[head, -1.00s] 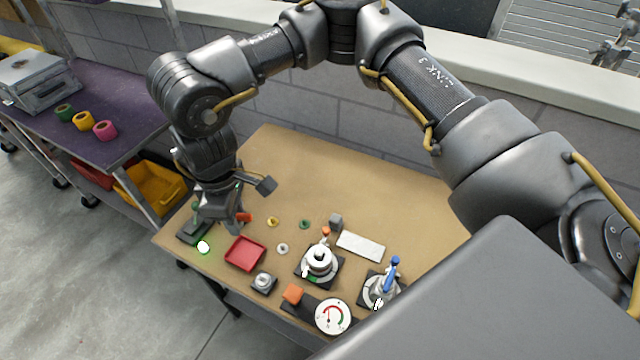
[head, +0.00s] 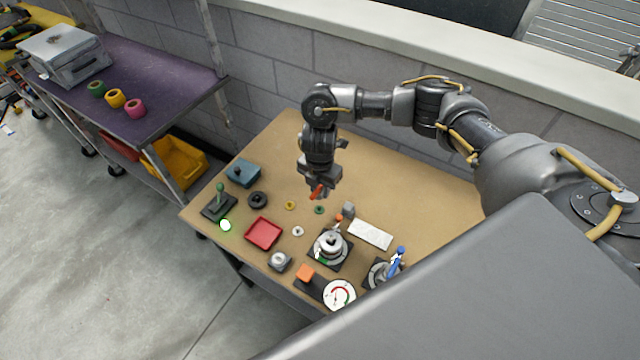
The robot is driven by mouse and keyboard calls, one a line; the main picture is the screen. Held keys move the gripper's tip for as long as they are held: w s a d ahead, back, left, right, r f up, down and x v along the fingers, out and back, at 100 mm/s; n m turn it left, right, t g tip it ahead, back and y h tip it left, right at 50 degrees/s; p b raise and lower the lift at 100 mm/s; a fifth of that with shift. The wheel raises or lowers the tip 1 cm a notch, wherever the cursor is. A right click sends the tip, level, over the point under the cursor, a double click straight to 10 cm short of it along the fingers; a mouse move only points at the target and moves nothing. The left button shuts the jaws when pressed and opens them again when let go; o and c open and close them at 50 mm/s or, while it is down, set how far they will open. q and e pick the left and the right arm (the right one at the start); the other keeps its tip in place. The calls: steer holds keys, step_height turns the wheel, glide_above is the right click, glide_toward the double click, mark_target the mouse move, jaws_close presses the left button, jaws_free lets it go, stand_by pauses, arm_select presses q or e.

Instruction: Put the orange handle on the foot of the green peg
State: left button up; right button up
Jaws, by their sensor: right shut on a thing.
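The green peg (head: 220,190) stands upright on a dark square foot (head: 214,209) at the left end of the tan table. My right gripper (head: 318,184) is above the table's back middle, to the right of the peg and well apart from it. It points down and is shut on the orange handle (head: 316,192), which sticks out tilted below the fingers. Part of the handle is hidden by the gripper. My left gripper is not in view.
A blue-grey box (head: 243,173) and dark ring (head: 257,200) sit near the peg. A red tray (head: 263,233), small rings, a silver fixture (head: 331,247), white block (head: 370,233), blue lever (head: 396,260) and gauge (head: 340,294) fill the front and right.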

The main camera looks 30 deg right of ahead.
mark_target(320, 205)
steer(key=shift+f+b, duration=2.35)
steer(key=shift+b, duration=0.1)
steer(key=shift+f, duration=0.2)
steer(key=shift+d+r+p, duration=0.1)
steer(key=shift+p, duration=0.3)
steer(key=shift+f, duration=0.3)
steer(key=shift+f+b, duration=0.35)
steer(key=shift+w+f, duration=0.1)
steer(key=shift+f, duration=0.3)
steer(key=shift+f, duration=0.45)
stand_by(1.0)
steer(key=o, duration=1.4)
steer(key=shift+o, duration=0.2)
